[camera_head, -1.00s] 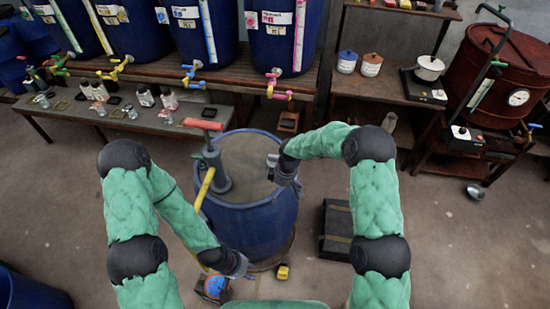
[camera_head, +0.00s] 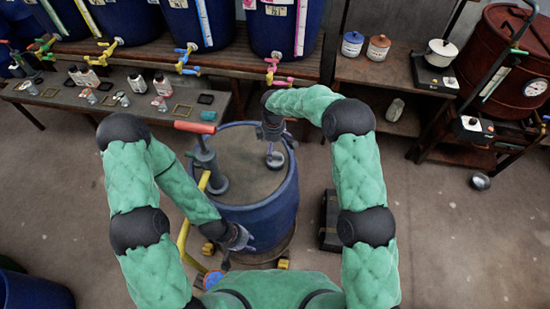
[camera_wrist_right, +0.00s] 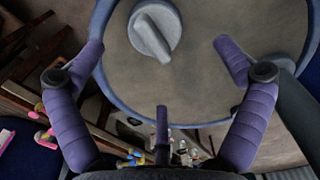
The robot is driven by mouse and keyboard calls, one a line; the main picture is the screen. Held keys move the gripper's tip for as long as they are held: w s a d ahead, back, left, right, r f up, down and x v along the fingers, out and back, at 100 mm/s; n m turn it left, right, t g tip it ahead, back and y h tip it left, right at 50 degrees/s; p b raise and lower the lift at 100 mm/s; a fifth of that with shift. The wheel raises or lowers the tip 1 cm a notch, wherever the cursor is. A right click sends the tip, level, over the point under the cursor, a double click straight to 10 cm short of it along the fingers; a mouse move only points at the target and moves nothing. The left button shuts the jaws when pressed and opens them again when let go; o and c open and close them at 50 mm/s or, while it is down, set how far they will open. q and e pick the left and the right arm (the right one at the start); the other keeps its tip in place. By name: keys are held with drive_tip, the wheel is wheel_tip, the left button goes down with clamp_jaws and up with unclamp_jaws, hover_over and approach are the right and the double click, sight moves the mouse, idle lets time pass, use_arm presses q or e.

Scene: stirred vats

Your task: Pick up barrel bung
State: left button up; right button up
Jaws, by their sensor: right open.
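The barrel bung (camera_head: 275,159) is a grey round cap on the tan lid of a blue barrel (camera_head: 268,217), near the lid's right edge. In the right wrist view the bung (camera_wrist_right: 155,30) shows a raised grip bar and lies at the top, between and beyond the fingertips. My right gripper (camera_head: 272,138) is above the lid close to the bung.
A hand pump with a red handle (camera_head: 195,127) stands on the lid's left side. A low bench (camera_head: 60,103) with bottles and a shelf with blue vats lie behind. A dark case (camera_head: 330,225) stands right of the barrel. Floor further right is mostly clear.

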sight(275, 154)
drive_tip(key=f, duration=0.7)
drive_tip(key=shift+w+d+f+b, duration=0.25)
drive_tip(key=shift+b, duration=0.05)
drive_tip(key=c, duration=1.3)
